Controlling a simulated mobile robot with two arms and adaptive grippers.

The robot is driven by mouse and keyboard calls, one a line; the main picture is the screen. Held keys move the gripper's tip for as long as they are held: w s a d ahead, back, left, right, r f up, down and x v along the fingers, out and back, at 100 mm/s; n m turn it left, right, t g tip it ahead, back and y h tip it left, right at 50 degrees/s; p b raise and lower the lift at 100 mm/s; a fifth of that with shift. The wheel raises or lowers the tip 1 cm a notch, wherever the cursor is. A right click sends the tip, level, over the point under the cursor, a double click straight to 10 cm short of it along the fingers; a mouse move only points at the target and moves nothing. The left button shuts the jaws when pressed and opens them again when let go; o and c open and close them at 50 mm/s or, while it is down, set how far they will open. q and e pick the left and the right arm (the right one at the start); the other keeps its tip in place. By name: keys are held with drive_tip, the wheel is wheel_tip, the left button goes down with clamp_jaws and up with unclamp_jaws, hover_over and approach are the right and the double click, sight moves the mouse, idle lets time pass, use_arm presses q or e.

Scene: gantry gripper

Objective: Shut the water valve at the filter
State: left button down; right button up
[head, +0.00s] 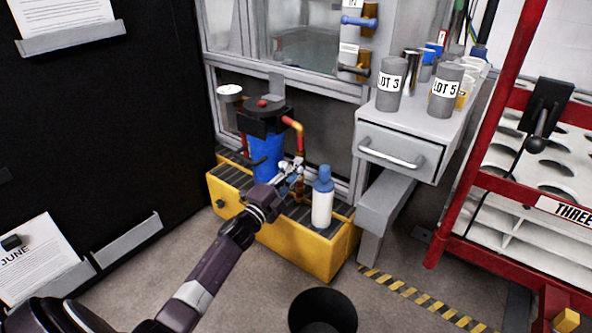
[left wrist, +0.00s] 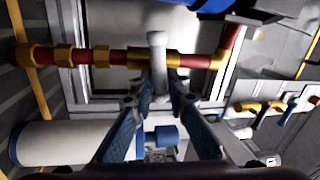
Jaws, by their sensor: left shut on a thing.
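The water filter has a blue housing (head: 264,158) under a black head (head: 262,120). A red pipe (head: 299,142) with brass fittings runs down on its right. In the left wrist view the pipe (left wrist: 120,57) crosses the picture, and a pale grey valve lever (left wrist: 157,58) lies across it at a brass fitting. My left gripper (head: 294,168) is beside the pipe, right of the filter housing. Its fingers (left wrist: 160,97) are shut on the lever, seen between the tips in the left wrist view. My right gripper is not in view.
A white bottle (head: 321,208) with a blue top stands close to the right of my left gripper. The filter stands over a yellow spill tray (head: 284,240). A grey drawer cabinet (head: 398,140) and a red rack (head: 490,140) stand on the right; a black panel is at left.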

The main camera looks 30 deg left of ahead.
use_arm(q)
drive_tip(key=shift+f, duration=0.15)
idle(0.4)
drive_tip(key=c, duration=2)
unclamp_jaws()
drive_tip(key=s, duration=0.4)
drive_tip(key=s+f, duration=0.1)
drive_tip(key=s, duration=0.3)
drive_tip(key=s+f, duration=0.1)
drive_tip(key=s, duration=0.2)
drive_tip(key=shift+s+a+f, duration=0.1)
drive_tip(key=shift+s+a, duration=0.2)
drive_tip(key=shift+s, duration=0.1)
drive_tip(key=shift+o, duration=0.5)
